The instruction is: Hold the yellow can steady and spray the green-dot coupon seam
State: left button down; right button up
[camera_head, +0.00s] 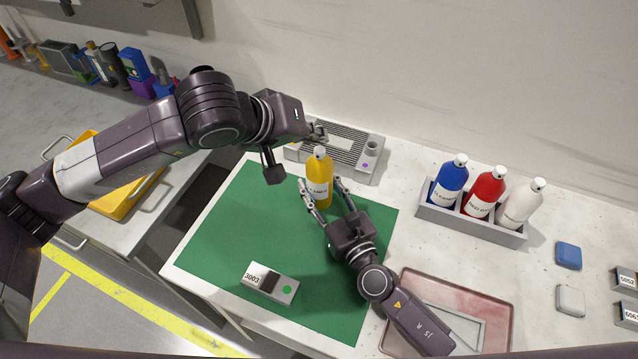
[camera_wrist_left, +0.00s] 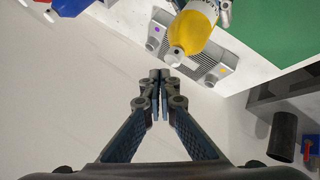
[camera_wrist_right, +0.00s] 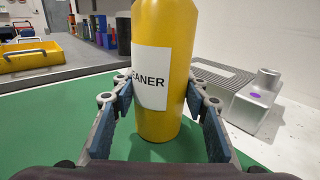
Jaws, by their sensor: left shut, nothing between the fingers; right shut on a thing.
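The yellow can (camera_head: 320,168) stands upright on the green mat (camera_head: 240,230), with a white nozzle on top. My right gripper (camera_head: 321,184) is shut on its body, one finger on each side; the right wrist view shows the can (camera_wrist_right: 163,60) between the fingers. My left gripper (camera_head: 320,132) is close to the can's nozzle and shut, with nothing between its fingertips (camera_wrist_left: 160,74) in the left wrist view. There the can (camera_wrist_left: 194,30) is beyond the fingertips, apart from them. The green-dot coupon (camera_head: 270,283), a grey block with a dark band, lies near the mat's front edge.
A grey fixture (camera_head: 350,147) with a purple dot stands behind the can. A grey rack (camera_head: 470,222) holds blue, red and white bottles at the right. A pinkish tray (camera_head: 400,285) lies under my right arm. The mat's left part is clear.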

aim_at(316, 151)
pick_arm(q)
jog(key=shift+f, duration=0.8)
dwell(0.9)
jog(key=shift+s+f, duration=0.1)
jog(key=shift+f, duration=0.35)
jog(key=shift+r, duration=3.45)
